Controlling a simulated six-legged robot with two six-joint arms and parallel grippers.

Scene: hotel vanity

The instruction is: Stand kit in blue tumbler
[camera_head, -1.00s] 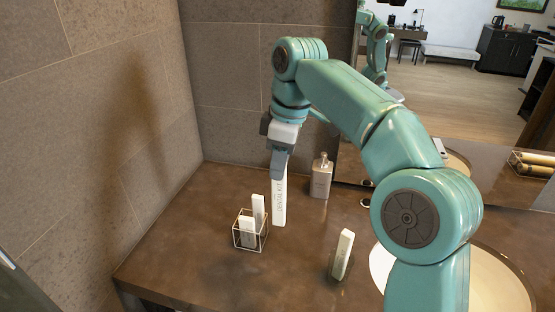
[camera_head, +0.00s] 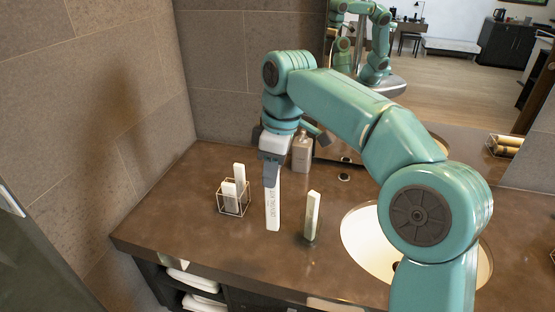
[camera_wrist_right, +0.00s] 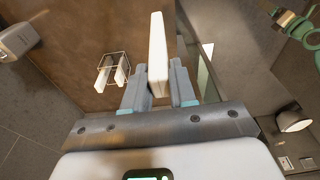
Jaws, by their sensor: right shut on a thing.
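My right gripper (camera_head: 271,182) is shut on a tall slim white box with lettering (camera_head: 273,210), held upright. In the right wrist view the box (camera_wrist_right: 158,45) stands between the fingers (camera_wrist_right: 157,88). I cannot tell whether its base touches the counter. A wire-edged square holder (camera_head: 245,205) with slim white boxes (camera_head: 238,178) in it stands to the left. Another pale slim box (camera_head: 313,212) stands to the right, slightly tilted; its lower part looks darker. I cannot make out a blue tumbler. My left gripper is not in view.
A bottle with a pump (camera_head: 302,155) stands behind the gripper near the mirror. A round basin (camera_head: 362,230) is at the right, partly behind my arm. The brown counter (camera_head: 185,215) is clear at front left. White towels (camera_head: 195,281) lie on the shelf below.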

